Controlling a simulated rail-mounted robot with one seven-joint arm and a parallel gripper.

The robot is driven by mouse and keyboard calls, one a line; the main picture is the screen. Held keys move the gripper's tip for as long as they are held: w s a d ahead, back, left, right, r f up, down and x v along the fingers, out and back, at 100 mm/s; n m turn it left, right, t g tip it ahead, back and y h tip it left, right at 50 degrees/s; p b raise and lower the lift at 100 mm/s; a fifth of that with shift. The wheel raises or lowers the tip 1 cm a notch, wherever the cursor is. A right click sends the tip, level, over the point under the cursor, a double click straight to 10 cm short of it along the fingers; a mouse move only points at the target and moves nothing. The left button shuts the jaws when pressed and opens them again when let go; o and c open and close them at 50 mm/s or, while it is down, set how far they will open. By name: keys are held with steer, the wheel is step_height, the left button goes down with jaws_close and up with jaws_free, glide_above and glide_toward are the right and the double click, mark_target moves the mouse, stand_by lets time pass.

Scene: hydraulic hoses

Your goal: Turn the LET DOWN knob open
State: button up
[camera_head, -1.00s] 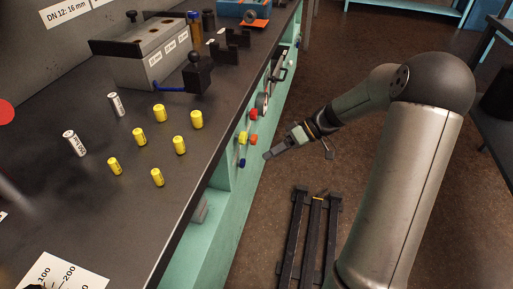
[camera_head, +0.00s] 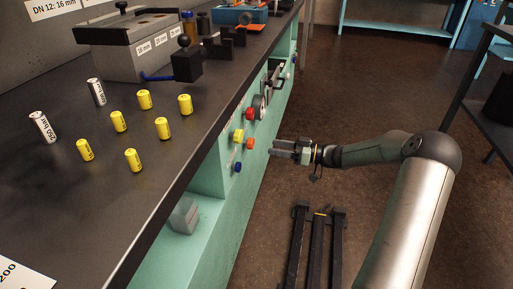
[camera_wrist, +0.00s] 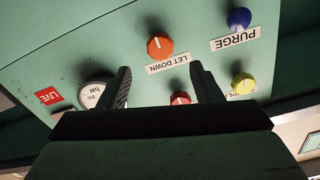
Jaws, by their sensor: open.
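The LET DOWN knob is orange (camera_wrist: 160,47), on the pale green panel. It also shows in the head view (camera_head: 249,144). Its white LET DOWN label (camera_wrist: 168,64) reads upside down in the wrist view. My gripper (camera_wrist: 161,68) is open and empty, one finger to each side of the knob's column in the wrist view. The orange knob lies beyond the fingertips, between their lines, with no visible contact. In the head view my gripper (camera_head: 273,148) points left at the panel, level with the orange knob and a small gap from it.
A red knob (camera_wrist: 180,98) shows between the fingers. A yellow knob (camera_wrist: 243,83) and a blue PURGE knob (camera_wrist: 239,18) are to the right. A gauge (camera_wrist: 93,92) is left. The bench top (camera_head: 170,190) overhangs left. A dark floor frame (camera_head: 318,245) stands below; the aisle is clear.

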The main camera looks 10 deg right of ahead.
mark_target(253, 143)
steer(key=b+x, duration=0.1)
steer(key=x, duration=0.6)
steer(key=shift+w+a, duration=0.2)
steer(key=shift+a, duration=0.1)
steer(key=c, duration=1)
